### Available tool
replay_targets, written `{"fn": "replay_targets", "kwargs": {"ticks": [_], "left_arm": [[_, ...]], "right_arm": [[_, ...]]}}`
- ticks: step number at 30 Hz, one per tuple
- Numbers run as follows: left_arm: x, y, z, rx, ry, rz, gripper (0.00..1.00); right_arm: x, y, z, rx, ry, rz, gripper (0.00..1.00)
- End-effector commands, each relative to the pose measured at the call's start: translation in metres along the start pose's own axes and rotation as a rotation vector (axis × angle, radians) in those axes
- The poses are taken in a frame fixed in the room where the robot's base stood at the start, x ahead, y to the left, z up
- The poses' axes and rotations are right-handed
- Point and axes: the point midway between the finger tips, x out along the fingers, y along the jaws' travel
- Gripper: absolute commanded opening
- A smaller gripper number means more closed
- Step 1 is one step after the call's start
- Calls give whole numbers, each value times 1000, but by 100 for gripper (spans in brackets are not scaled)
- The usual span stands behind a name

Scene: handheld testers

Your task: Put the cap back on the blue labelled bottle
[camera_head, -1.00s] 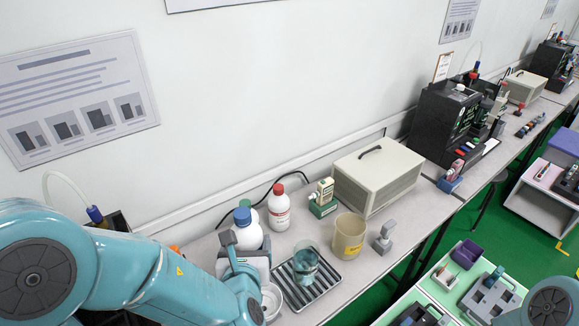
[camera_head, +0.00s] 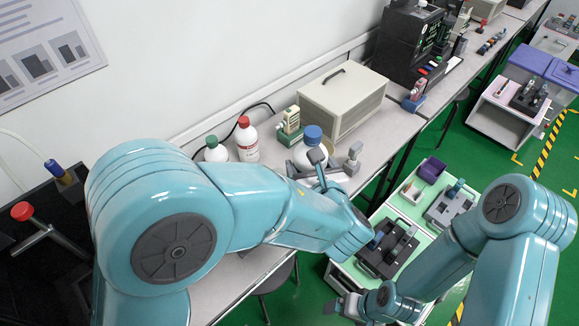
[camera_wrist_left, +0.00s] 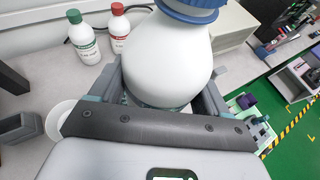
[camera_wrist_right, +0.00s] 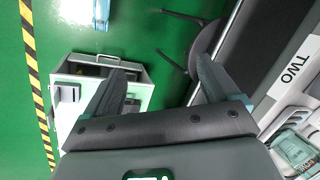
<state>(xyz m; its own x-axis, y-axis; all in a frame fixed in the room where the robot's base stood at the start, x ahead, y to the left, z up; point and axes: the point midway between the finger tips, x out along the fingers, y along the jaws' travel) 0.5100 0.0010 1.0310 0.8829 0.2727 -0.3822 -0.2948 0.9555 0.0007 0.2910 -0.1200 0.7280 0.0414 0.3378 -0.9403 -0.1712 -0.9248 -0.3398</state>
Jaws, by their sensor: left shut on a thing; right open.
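A large white bottle (camera_head: 306,157) with a blue cap or collar (camera_head: 312,134) at its mouth is in my left gripper. In the left wrist view the white body (camera_wrist_left: 165,65) sits between the two fingers, and the blue top (camera_wrist_left: 190,8) is cut off by the frame edge. My left gripper (camera_wrist_left: 160,85) is shut on this bottle, over the bench. Its label is mostly hidden, and no loose cap shows. My right gripper (camera_wrist_right: 160,85) is open and empty; in the head view it (camera_head: 343,305) is low, away from the bottle.
A green-capped bottle (camera_head: 214,151) and a red-capped bottle (camera_head: 246,141) stand behind the held one. A beige box (camera_head: 342,97) and a small green-and-cream device (camera_head: 289,122) are near the wall. A pale green cart (camera_head: 408,208) with trays stands beyond the bench edge.

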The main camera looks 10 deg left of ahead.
Motion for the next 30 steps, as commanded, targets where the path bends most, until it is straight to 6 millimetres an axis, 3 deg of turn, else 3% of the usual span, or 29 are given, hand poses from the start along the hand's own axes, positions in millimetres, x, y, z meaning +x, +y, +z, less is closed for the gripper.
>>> {"fn": "replay_targets", "kwargs": {"ticks": [8, 9, 10, 19, 26, 27, 30], "left_arm": [[0, -2, 1, -1, -2, 0, 22], [0, -2, 0, 0, 0, 0, 0], [0, -2, 0, 0, 0, 0, 0], [-1, -2, 3, -1, -1, 0, 0], [-9, -2, 22, -2, -2, 0, 0], [-2, -2, 5, 0, -1, 0, 0], [4, -2, -9, -1, -1, 0, 0]], "right_arm": [[0, 0, 0, 0, 0, 0, 89], [0, 0, 0, 0, 0, 0, 92], [0, 0, 0, 0, 0, 0, 100], [-2, -1, 0, 0, 0, 0, 100], [-21, -8, 0, 0, 0, 0, 100], [-5, -2, 0, -1, 1, 0, 100], [10, 4, 0, 0, -1, 0, 100]]}}
